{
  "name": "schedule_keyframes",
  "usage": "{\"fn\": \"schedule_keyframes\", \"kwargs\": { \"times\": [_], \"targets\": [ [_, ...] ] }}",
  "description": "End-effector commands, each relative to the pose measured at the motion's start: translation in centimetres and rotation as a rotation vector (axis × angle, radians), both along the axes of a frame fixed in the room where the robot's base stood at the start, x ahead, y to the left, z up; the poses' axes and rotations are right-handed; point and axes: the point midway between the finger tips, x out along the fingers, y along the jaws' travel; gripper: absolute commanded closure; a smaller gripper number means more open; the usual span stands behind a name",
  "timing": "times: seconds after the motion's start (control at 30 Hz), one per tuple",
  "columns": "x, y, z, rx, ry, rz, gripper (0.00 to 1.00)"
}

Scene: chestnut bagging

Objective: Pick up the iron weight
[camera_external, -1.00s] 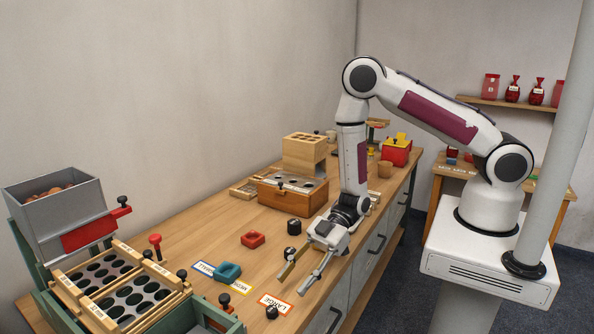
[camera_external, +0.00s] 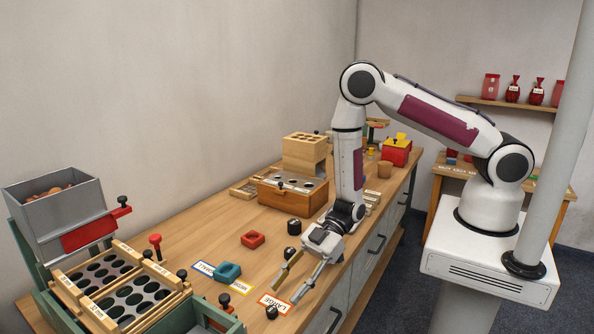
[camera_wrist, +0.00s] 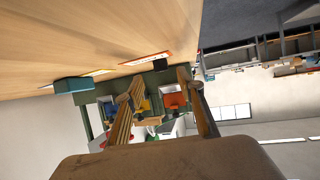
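Several small black pieces stand on the wooden bench, and I cannot tell for sure which is the iron weight. One black piece (camera_external: 271,312) is by the LARGE card, just beyond my fingertips. Two others (camera_external: 294,227) (camera_external: 289,254) stand behind my gripper, near the wooden box. My gripper (camera_external: 283,293) is open and empty, with its fingers pointing down and forward over the bench's front edge. In the wrist view, a dark block (camera_wrist: 161,63) shows beyond and between the spread fingers (camera_wrist: 153,88), apart from them.
A LARGE card (camera_external: 275,302) lies close under the fingertips. A teal piece (camera_external: 228,272) and a red piece (camera_external: 252,239) lie left on the bench. A green-framed sorter (camera_external: 118,290) stands at the near left. An orange wooden box (camera_external: 290,197) stands at the back.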

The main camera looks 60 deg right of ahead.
Motion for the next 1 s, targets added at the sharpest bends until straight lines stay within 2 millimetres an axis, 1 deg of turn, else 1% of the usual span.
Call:
{"fn": "schedule_keyframes", "kwargs": {
  "times": [0.17, 0.6, 0.73, 1.0],
  "targets": [
    [0.0, 0.6, -0.2, 0.000, -0.001, 0.003, 0.62],
    [0.5, 4.4, -1.9, -0.001, -0.001, 0.002, 0.62],
    [0.7, 4.7, -2.0, -0.001, -0.001, 0.000, 0.62],
    [0.7, 4.7, -2.0, -0.001, -0.001, 0.000, 0.62]
  ]
}}
